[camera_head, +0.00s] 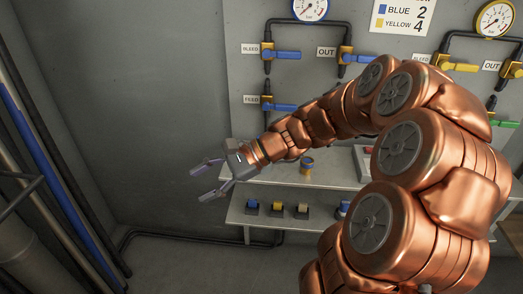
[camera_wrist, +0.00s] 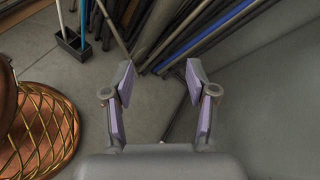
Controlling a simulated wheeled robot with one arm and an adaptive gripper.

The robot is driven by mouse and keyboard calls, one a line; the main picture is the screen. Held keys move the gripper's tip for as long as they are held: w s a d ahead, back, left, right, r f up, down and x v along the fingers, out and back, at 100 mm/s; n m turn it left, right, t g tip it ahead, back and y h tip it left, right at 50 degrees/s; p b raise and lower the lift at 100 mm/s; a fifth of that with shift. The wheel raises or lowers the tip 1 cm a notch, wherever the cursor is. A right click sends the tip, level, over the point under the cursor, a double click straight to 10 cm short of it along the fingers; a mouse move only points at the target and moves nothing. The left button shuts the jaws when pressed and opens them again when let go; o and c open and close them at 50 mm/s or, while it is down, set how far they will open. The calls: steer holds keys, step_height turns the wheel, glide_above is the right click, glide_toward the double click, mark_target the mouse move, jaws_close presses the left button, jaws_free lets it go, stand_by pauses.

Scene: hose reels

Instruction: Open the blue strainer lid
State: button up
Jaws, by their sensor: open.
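My gripper (camera_head: 201,184) is open and empty, at the far left end of my outstretched arm. It points left, away from the wall panel. In the wrist view my gripper (camera_wrist: 160,78) shows its two fingers wide apart, with only floor and leaning poles beyond. A small blue-topped cup (camera_head: 307,165) with an orange-brown body stands on the upper shelf, right of my gripper and apart from it. A small blue-topped block (camera_head: 252,206) stands on the lower shelf. I cannot tell which blue item is the strainer lid, and none is clear in the wrist view.
Blue valve handles (camera_head: 286,55) and gauges (camera_head: 311,8) are on the wall panel. The upper shelf (camera_head: 270,178) juts out below. Pipes (camera_head: 45,150) run along the left. Poles (camera_wrist: 185,35) lean in a corner.

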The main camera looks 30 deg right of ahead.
steer(key=w+d+f+m+t+h+b, duration=0.25)
steer(key=d+m+t, duration=0.4)
steer(key=d, duration=0.75)
steer(key=w+d+f+m+t+h+b, duration=0.1)
steer(key=w+d+f+m+t+b, duration=0.3)
steer(key=d+m, duration=0.7)
steer(key=shift+w+a+r+n+t, duration=0.15)
steer(key=shift+w+n, duration=0.35)
steer(key=shift+w, duration=0.7)
steer(key=shift+w+d+r+n+t, duration=0.15)
steer(key=shift+w+r+n, duration=0.3)
steer(key=shift+w, duration=0.8)
steer(key=shift+w+a+r+n+t, duration=0.15)
steer(key=shift+w+n, duration=0.45)
steer(key=shift+w, duration=0.6)
steer(key=shift+f, duration=0.1)
steer(key=shift+c, duration=0.3)
jaws_close()
